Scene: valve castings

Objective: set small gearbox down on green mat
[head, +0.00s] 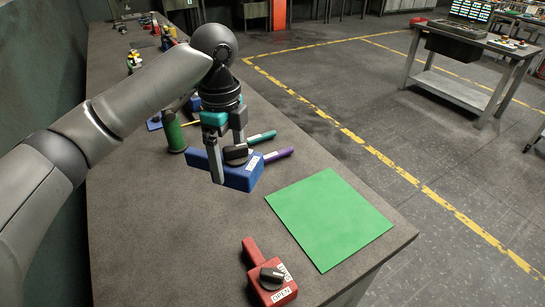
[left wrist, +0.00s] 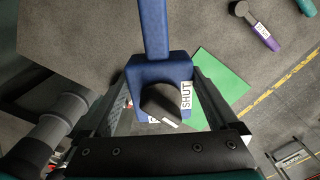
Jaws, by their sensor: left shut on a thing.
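My left gripper (head: 230,163) is shut on a blue valve casting (head: 242,178) with a long bar, a black knob and white labels. The frames do not make clear whether this is the task's small gearbox. In the left wrist view the casting (left wrist: 153,30) lies between the fingers (left wrist: 160,110), its bar pointing away and one label reading SHUT. The casting appears held above the table, left of the green mat and apart from it. The green mat (head: 330,218) lies flat and bare near the table's right edge; part of it shows in the left wrist view (left wrist: 225,77). My right gripper is out of view.
A red casting (head: 270,285) with a black knob lies left of the mat's near corner. Purple (head: 277,155) and teal (head: 262,137) handled things lie behind the blue casting. A green cylinder (head: 174,133) stands farther left. The grey table (head: 160,240) is clear at front left.

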